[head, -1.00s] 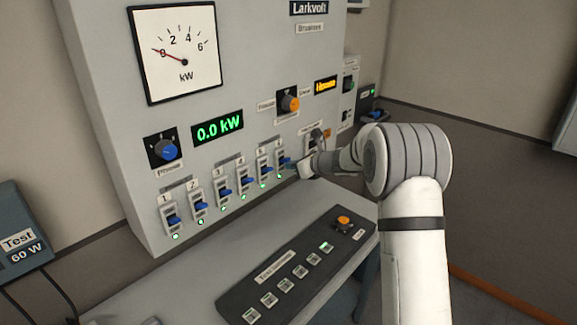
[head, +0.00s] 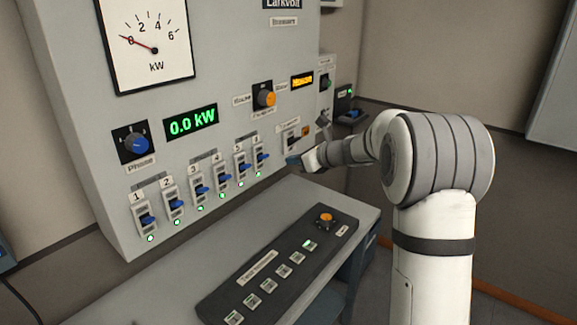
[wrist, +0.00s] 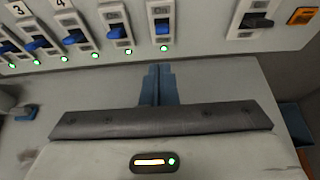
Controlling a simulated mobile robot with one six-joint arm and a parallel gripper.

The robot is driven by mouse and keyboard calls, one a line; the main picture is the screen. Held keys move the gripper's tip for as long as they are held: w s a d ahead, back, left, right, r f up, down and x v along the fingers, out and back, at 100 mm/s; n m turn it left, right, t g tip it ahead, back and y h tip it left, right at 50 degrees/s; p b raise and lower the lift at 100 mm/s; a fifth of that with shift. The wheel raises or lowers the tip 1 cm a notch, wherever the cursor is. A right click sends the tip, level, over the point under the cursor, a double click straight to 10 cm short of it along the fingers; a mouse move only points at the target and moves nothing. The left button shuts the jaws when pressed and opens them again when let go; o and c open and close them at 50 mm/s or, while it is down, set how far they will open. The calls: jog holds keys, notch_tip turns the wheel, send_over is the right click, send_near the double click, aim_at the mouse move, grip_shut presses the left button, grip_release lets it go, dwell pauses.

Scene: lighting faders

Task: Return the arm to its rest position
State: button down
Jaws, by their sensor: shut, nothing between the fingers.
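My gripper (head: 293,161) is at the end of my white and grey arm in the head view, in front of the grey panel's lower right part. In the wrist view its blue fingers (wrist: 158,84) are together with nothing between them. They point at the panel below a row of blue-handled faders (wrist: 118,34) and look apart from them. The faders (head: 198,190) also show in the head view, each with a green light under it.
A black button console (head: 280,268) lies on the desk (head: 130,300) below. Open floor shows at the right.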

dwell(0.3)
jog(key=s+n+g+h, duration=0.35)
jog(key=s+n, duration=0.95)
jog(key=s, duration=0.8)
jog(key=s+d+f+n+h, duration=0.1)
jog(key=s+d+n+h, duration=0.1)
jog(key=s, duration=0.5)
jog(key=s+d+f+n+g+h, duration=0.1)
jog(key=s+d+f+n+h, duration=0.1)
jog(key=s+d+n, duration=0.2)
jog(key=s+d+f+n+g+h, duration=0.1)
jog(key=s+d+n+h, duration=0.1)
jog(key=s+n, duration=0.5)
jog(key=s+d, duration=0.1)
jog(key=s, duration=0.1)
jog(key=shift+s+f, duration=0.3)
jog(key=shift+s, duration=0.1)
